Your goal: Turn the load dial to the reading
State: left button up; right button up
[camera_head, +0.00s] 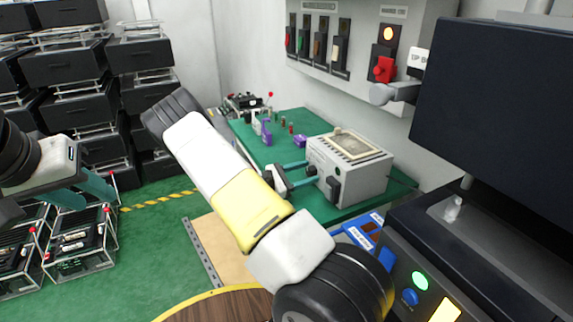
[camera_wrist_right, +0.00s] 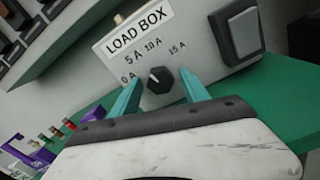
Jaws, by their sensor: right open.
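The load box (camera_head: 348,172) is a pale grey box on the green bench. Its front shows in the right wrist view with the label LOAD BOX (camera_wrist_right: 140,30). The load dial (camera_wrist_right: 160,80) is a small black knob with marks from 0 A to 15 A. Its white pointer line points up and left, roughly between 0 A and 5 A. My right gripper (camera_head: 312,173) is open, its teal fingers pointing at the box front. In the wrist view its fingertips (camera_wrist_right: 158,85) lie on either side of the dial; contact is unclear. My left gripper (camera_head: 100,190) is far left, away from the box.
A dark rocker switch (camera_wrist_right: 240,32) sits right of the dial. The green bench (camera_head: 285,125) carries small purple and red parts. A wall panel (camera_head: 345,45) with switches is behind. A dark monitor (camera_head: 495,100) and console fill the right. Black crates (camera_head: 75,60) stand left.

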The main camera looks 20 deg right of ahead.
jog(key=shift+c, duration=0.2)
grip_shut()
jog(key=shift+n, duration=0.8)
jog(key=shift+o, duration=0.2)
grip_release()
jog(key=shift+a, duration=0.1)
jog(key=a, duration=0.7)
jog(key=shift+s+a, duration=0.3)
jog(key=shift+a, duration=0.05)
